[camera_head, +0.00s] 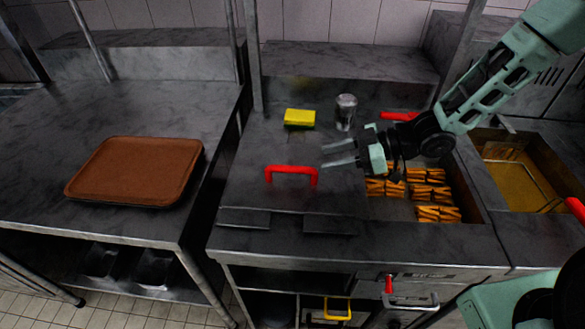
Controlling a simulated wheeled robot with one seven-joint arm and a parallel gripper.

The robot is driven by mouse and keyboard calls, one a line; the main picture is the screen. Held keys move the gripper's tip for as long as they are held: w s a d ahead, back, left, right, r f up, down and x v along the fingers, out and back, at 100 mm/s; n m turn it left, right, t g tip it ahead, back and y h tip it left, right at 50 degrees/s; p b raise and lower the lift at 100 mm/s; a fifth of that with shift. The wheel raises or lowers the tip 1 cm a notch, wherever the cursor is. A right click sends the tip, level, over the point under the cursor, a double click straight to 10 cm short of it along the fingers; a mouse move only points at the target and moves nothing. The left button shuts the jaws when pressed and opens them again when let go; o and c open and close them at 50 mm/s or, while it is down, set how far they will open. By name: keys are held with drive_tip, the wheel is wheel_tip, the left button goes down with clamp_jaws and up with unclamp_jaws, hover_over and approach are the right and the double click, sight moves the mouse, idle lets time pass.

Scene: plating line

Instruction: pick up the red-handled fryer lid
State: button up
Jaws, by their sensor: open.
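The red handle of the fryer lid (292,170) stands up from a flat dark grey surface at the middle of the counter. The lid's plate is hard to tell from the counter around it. My gripper (323,157) is open and empty. Its two pale fingers point left, above and to the right of this handle in the picture, apart from it. A second red handle (400,116) shows behind my gripper, partly hidden by my arm. A third red handle (576,208) shows at the right edge.
Several fry portions (437,197) lie in a well below my wrist. A fryer basin (515,172) is at the right. A yellow sponge (300,117) and a metal shaker (346,110) stand behind the handle. A brown tray (135,168) lies on the left table, beyond a gap.

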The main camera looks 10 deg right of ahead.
sight(299, 168)
drive_tip(key=x, duration=0.4)
drive_tip(key=shift+p, duration=0.3)
drive_tip(key=x, duration=0.1)
drive_tip(key=p+x, duration=0.1)
drive_tip(key=x, duration=0.2)
drive_tip(key=shift+s+p, duration=0.25)
drive_tip(key=shift+p, duration=0.1)
drive_tip(key=shift+w+a+f, duration=0.15)
drive_tip(key=shift+a+f, duration=0.25)
drive_tip(key=shift+a, duration=0.05)
drive_tip(key=shift+r, duration=0.1)
clamp_jaws()
